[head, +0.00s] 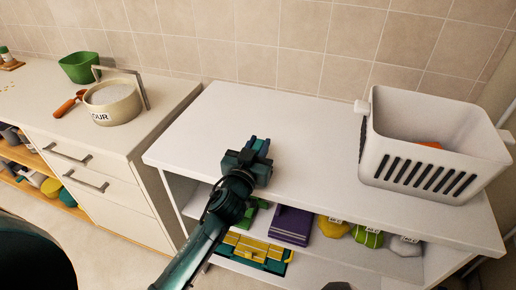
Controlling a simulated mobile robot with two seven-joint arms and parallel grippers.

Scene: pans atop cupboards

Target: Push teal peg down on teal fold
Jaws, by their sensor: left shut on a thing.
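My left gripper (257,148) reaches in from the bottom and is over the front part of the white counter top. It is shut on a small teal piece (262,145) at its tip, which is mostly hidden by the fingers; I cannot tell its full shape. Below the counter, a yellow and teal folded item (255,250) lies low in the open shelf, partly behind my left arm. I cannot make out a separate teal fold for certain.
The white counter (300,140) is clear in the middle. A white slotted basket (430,150) stands at its right. The shelf holds a purple fold (290,225), a green item (260,214) and several small bags (367,236). A flour pot (112,102) stands on the left cupboard.

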